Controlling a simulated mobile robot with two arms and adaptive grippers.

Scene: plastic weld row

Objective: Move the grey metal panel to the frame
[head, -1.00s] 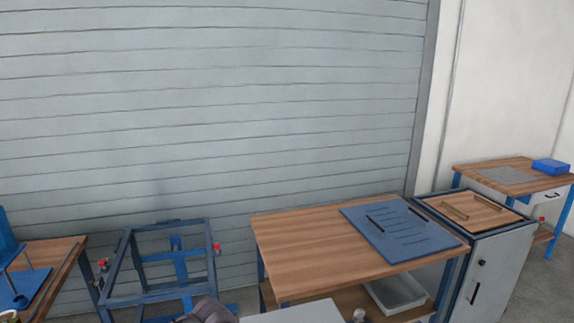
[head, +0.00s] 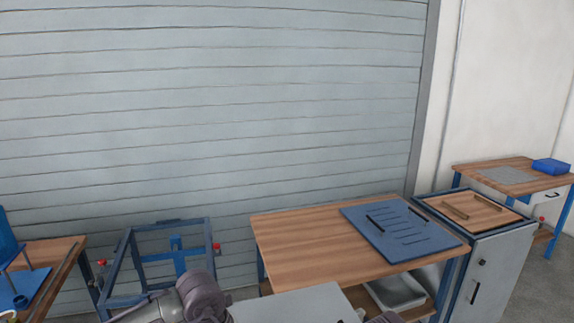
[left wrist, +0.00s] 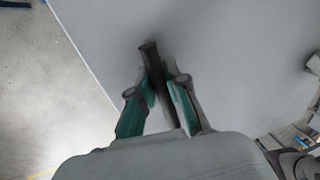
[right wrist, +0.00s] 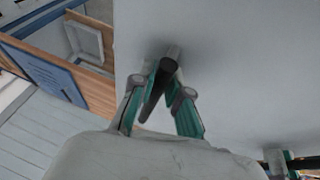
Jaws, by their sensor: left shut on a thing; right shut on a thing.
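The grey metal panel (head: 297,306) shows at the bottom middle of the head view, in front of the wooden workbench. Its face fills most of the left wrist view (left wrist: 235,55) and the right wrist view (right wrist: 240,60). My left gripper (left wrist: 157,95) is shut on a dark handle on the panel. My right gripper (right wrist: 161,98) is shut on another dark handle on it. Both sets of fingertips are out of sight in the head view. A blue metal frame (head: 118,270) stands at the lower left, apart from the panel, with red knobs at its sides.
The wooden workbench (head: 300,228) carries a blue slotted board (head: 400,232), with a grey bin (head: 395,291) below. A grey cabinet (head: 492,270) stands to its right. A wooden table (head: 50,255) is at the far left. A shutter wall (head: 200,110) closes the back.

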